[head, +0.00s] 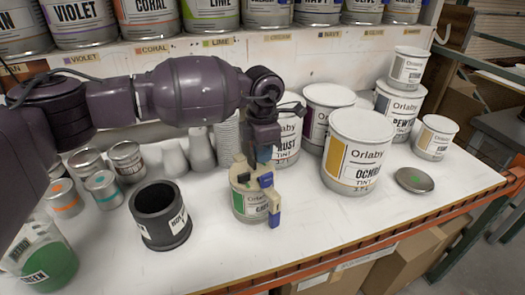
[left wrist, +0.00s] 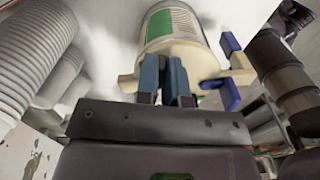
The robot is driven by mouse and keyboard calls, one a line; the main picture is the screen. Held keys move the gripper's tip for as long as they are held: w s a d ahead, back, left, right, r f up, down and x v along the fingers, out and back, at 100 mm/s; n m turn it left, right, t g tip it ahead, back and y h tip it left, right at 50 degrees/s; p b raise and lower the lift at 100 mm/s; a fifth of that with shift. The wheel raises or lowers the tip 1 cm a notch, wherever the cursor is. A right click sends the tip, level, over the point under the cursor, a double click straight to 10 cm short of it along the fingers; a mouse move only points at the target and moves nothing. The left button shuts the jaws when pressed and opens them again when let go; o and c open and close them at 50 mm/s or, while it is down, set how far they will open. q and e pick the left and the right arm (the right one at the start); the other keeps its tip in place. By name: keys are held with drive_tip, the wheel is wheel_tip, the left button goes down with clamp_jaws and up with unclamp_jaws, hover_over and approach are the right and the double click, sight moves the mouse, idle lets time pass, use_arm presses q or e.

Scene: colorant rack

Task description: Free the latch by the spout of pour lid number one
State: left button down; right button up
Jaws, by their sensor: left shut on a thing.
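A small can with a green label band (head: 248,205) stands on the white table, left of the large Ochre can. It also shows in the left wrist view (left wrist: 172,22). A beige pour lid (head: 240,172) with blue latch parts (head: 266,181) sits on it. In the left wrist view the lid (left wrist: 200,62) has beige projections at both sides and a blue part (left wrist: 231,46) at right. My left gripper (head: 262,154) is at the lid from above. Its fingers (left wrist: 165,78) are close together on a latch at the lid's edge, largely hidden between them. My right gripper is out of view.
A black open cylinder (head: 165,215) stands left of the small can. The large Ochre can (head: 355,150) stands close at right. A loose lid (head: 413,180) lies further right. Stacked white cups (head: 228,142) stand behind. The table's orange front edge (head: 430,215) is near.

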use_arm(q)
drive_tip(key=c, duration=1.5)
unclamp_jaws()
wheel_tip(320, 180, up, 11)
drive_tip(key=shift+o, duration=0.2)
drive_tip(key=shift+f, duration=0.1)
